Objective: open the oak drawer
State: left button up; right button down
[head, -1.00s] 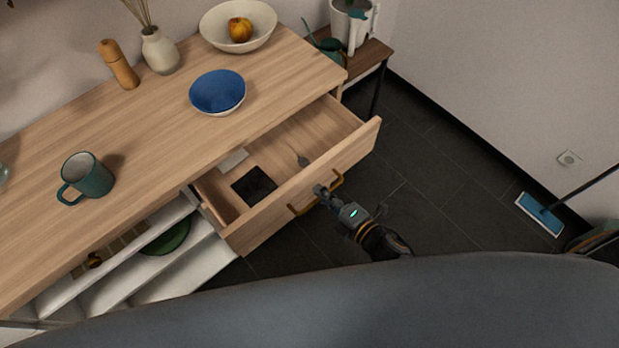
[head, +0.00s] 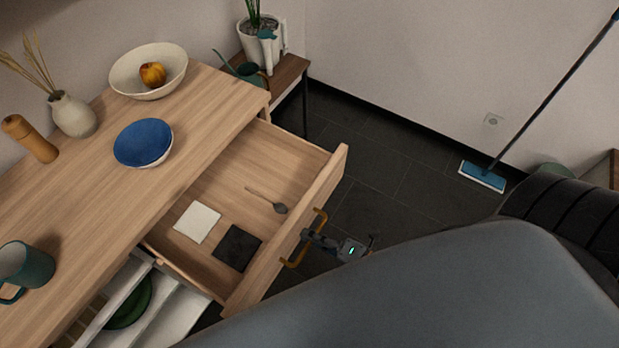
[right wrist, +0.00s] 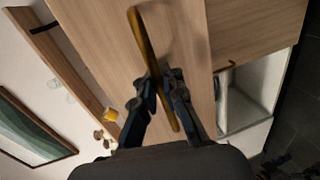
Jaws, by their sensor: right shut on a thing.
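The oak drawer (head: 325,187) stands well out from the cabinet in the head view. Inside it lie a white square (head: 197,222), a black square (head: 237,248) and a spoon-like utensil (head: 280,208). A brass bar handle (head: 290,263) runs along its front. My right gripper (head: 308,236) is at the handle, with its fingers shut on it. In the right wrist view the fingers (right wrist: 160,82) close around the handle (right wrist: 144,40) against the oak front. My left gripper is not in view.
On the oak top (head: 100,215) stand a blue bowl (head: 143,143), a cream bowl (head: 122,75) with fruit, a vase (head: 73,115), a wooden mill (head: 30,138) and a teal mug (head: 28,268). A small side table (head: 287,75) is behind. A mop (head: 482,177) stands on the dark floor.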

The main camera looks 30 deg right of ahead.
jog(key=shift+w+r, duration=0.1)
jog(key=c, duration=1.4)
grip_release()
jog(key=shift+c, duration=0.2)
jog(key=v, duration=1.2)
